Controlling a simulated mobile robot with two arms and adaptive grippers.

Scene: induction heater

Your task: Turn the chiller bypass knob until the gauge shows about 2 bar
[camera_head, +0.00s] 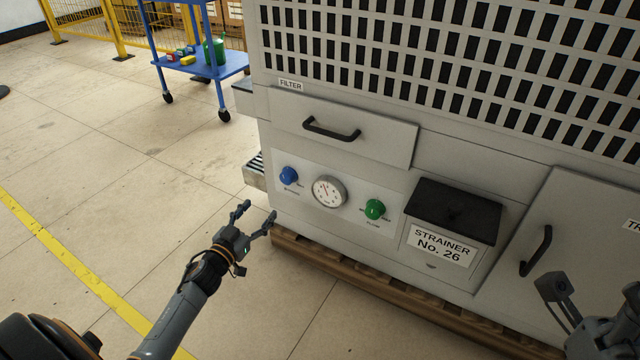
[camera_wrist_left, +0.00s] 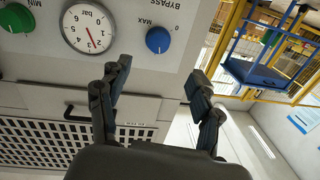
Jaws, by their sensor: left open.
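The blue bypass knob (camera_head: 289,175) sits on a white panel at the cabinet's lower left. It also shows in the left wrist view (camera_wrist_left: 158,40), where the picture is upside down and its label reads BYPASS and MAX. The round white gauge (camera_head: 329,192) is beside it. In the left wrist view the gauge (camera_wrist_left: 88,28) reads "bar", and its red needle points a little left of straight up when righted; the exact value is too small to read. My left gripper (camera_head: 257,216) is open, empty and apart from the knob, below and left of it. My right gripper (camera_head: 594,291) is partly cut off at lower right, fingers apart.
A green knob (camera_head: 375,209) is right of the gauge. A black-lidded strainer box (camera_head: 440,252), a drawer handle (camera_head: 331,129) and a door handle (camera_head: 536,251) protrude from the cabinet. A wooden pallet (camera_head: 400,304) lies under it.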

